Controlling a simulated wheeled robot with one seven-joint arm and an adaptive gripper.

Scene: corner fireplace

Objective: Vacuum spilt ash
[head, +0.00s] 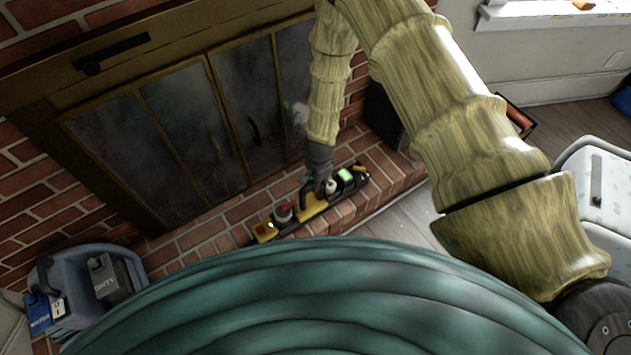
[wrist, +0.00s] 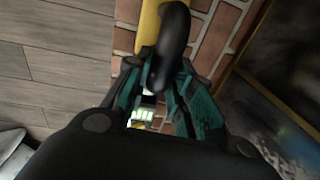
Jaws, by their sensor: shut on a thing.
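A yellow and black handheld vacuum (head: 311,207) lies lengthwise along the brick hearth, in front of the fireplace doors. I cannot tell whether the vacuum touches the bricks. I cannot make out the spilt ash clearly.
The fireplace's glass doors (head: 190,140) stand behind the brick hearth (head: 378,190). A blue caddy (head: 65,268) with boxes is at the lower left. Grey wood floor (head: 570,120) is open at the right, beside a pale container (head: 597,180).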

